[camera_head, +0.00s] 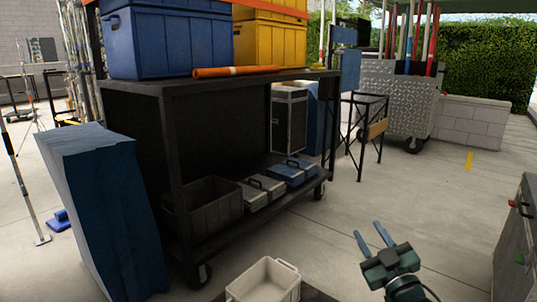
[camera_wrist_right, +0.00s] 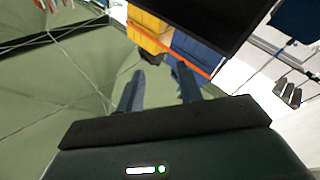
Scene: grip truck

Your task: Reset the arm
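My right gripper (camera_head: 372,236) is at the lower right in the head view, raised above the paved ground. Its two blue fingers stand apart with nothing between them. In the right wrist view the same gripper (camera_wrist_right: 160,92) shows its fingers spread and empty. No object touches it. My left gripper is not in the head view.
A black wheeled cart (camera_head: 140,87) stands at the centre left, with blue (camera_head: 170,42) and yellow (camera_head: 270,42) bins and an orange roll (camera_head: 235,71) on top. A pale open bin (camera_head: 262,284) is at the bottom. A grey cabinet (camera_head: 518,245) stands at right. Paving between is clear.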

